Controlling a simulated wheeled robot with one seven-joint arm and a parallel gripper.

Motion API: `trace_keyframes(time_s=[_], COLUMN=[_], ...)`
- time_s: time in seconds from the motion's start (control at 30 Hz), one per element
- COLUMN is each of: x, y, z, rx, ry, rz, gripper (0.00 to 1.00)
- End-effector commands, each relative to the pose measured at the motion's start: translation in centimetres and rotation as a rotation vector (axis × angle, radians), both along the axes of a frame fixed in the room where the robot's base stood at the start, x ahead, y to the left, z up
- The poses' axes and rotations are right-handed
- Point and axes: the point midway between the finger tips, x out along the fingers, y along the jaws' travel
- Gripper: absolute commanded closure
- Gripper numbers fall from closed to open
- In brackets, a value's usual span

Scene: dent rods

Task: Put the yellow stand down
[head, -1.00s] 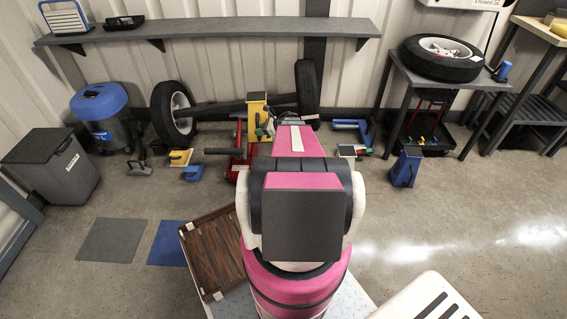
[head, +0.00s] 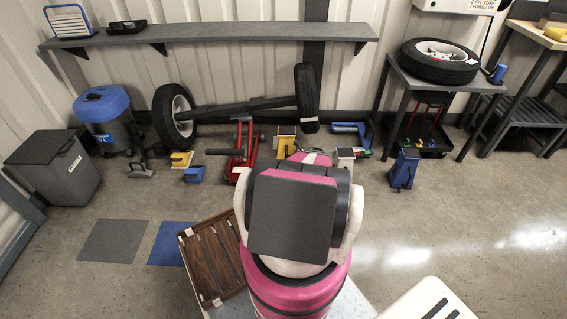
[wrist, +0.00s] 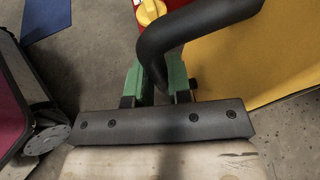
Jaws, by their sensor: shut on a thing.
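The yellow stand (head: 286,143) shows in the head view just beyond my arm, its lower part hidden by the arm. In the wrist view its yellow side (wrist: 275,50) fills the upper right, and its bent black handle (wrist: 190,32) runs between my green fingertips. My gripper (wrist: 157,82) is shut on that handle. In the head view my gripper is hidden behind my arm. I cannot tell whether the stand's base touches the floor.
A red jack (head: 240,152) stands close left of the stand, with an axle and wheels (head: 240,106) behind. A blue tool (head: 352,130) and a blue stand (head: 404,170) are to the right. A grey mat (head: 113,240) and a blue mat (head: 172,243) lie on open floor.

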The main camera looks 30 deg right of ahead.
Motion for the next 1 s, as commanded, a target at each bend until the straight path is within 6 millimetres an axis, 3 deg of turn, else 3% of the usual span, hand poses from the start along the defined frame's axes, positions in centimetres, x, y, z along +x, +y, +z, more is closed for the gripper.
trace_keyframes(time_s=[0.53,0.77,1.0], x=[8.8,9.8,9.8], y=[-2.9,-3.1,-3.2], z=[-5.4,-6.2,-8.9], rx=[-0.001,0.000,0.000], ry=[-0.004,-0.003,-0.003], rz=[0.000,0.000,-0.001], gripper=[1.00,1.00,1.00])
